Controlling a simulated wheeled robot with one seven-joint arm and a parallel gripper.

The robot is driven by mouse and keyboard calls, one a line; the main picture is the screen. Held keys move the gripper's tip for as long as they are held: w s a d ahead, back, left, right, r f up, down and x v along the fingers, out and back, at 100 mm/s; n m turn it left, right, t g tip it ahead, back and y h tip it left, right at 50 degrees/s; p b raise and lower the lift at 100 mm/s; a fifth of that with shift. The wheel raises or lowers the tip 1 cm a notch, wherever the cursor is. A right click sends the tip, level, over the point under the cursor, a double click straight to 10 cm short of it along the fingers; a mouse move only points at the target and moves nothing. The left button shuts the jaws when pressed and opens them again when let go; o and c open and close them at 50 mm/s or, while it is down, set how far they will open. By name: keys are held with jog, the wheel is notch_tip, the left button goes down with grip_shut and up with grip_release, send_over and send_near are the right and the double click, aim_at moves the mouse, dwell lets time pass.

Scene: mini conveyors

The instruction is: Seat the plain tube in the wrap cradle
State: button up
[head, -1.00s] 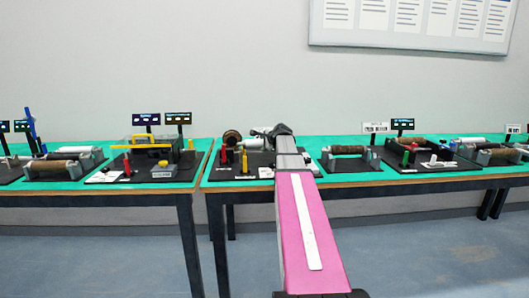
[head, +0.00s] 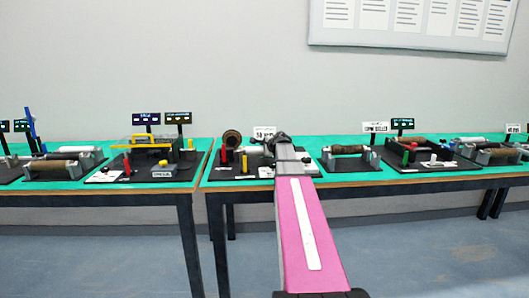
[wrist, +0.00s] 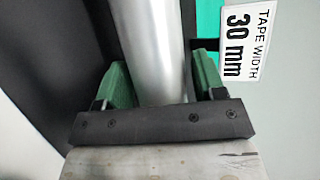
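A smooth silver-grey tube (wrist: 152,55) runs lengthwise through the middle of the wrist view, its lower end hidden behind the dark bar of my gripper. The two green fingers of my gripper (wrist: 164,85) stand on either side of it, close to its flanks. I cannot tell whether they press on it or only straddle it. In the head view my gripper (head: 278,138) is small and dark, low over the back of the middle station. A pale cylinder (head: 253,149) shows just left of it. I cannot make out the wrap cradle for certain.
A "TAPE WIDTH 30 mm" sign (wrist: 247,45) stands close to the right finger. On the station are a brown roll (head: 232,139), a red peg (head: 223,158) and a yellow peg (head: 244,163). A roller stand (head: 349,157) stands to the right. More stations line both tables.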

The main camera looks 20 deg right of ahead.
jog(key=v, duration=1.2)
jog(key=shift+d+r, duration=0.1)
